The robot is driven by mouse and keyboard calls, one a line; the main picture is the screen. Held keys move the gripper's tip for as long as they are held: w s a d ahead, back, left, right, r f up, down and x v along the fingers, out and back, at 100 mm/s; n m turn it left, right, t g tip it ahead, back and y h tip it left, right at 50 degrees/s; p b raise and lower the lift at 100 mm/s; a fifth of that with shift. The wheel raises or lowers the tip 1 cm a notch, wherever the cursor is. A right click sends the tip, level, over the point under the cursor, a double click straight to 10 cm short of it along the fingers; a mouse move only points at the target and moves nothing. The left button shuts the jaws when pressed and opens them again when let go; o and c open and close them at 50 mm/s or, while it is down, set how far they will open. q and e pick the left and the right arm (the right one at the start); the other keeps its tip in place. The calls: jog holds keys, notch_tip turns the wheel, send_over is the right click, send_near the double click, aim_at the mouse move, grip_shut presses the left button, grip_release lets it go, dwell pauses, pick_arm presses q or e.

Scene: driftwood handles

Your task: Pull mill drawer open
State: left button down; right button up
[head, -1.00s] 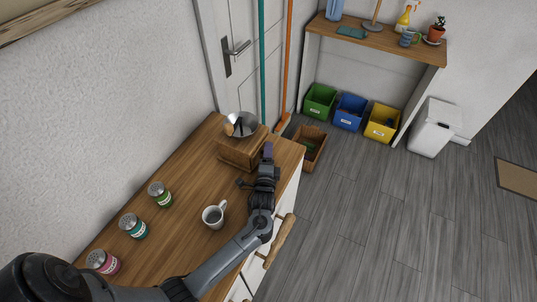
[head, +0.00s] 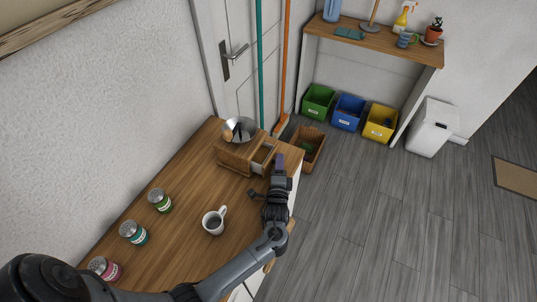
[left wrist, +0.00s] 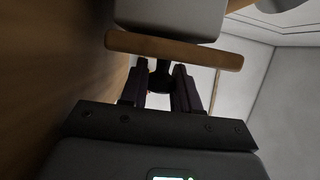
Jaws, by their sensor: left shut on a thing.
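The mill (head: 235,155) is a wooden box with a metal bowl on top, at the far end of the wooden counter. Its drawer (head: 263,157) stands out from the box on the right side, and its pale inside shows. My left gripper (head: 279,163) is at the drawer's front. In the left wrist view the wooden drawer front (left wrist: 175,48) lies just ahead of the fingers. My left gripper (left wrist: 160,88) is shut on a small dark knob (left wrist: 160,70) on that front. My right gripper is not in view.
A grey mug (head: 213,222) stands on the counter (head: 182,196) left of my left arm. Several lidded jars (head: 160,201) line the wall side. A brown crate (head: 308,148) is on the floor beyond the counter. A door (head: 240,80) is behind.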

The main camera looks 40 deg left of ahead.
pick_arm(q)
jog(key=d, duration=0.3)
jog(key=shift+w, duration=0.35)
jog(key=shift+d, duration=0.2)
jog(key=shift+a, duration=0.1)
jog(key=c, duration=0.9)
grip_release()
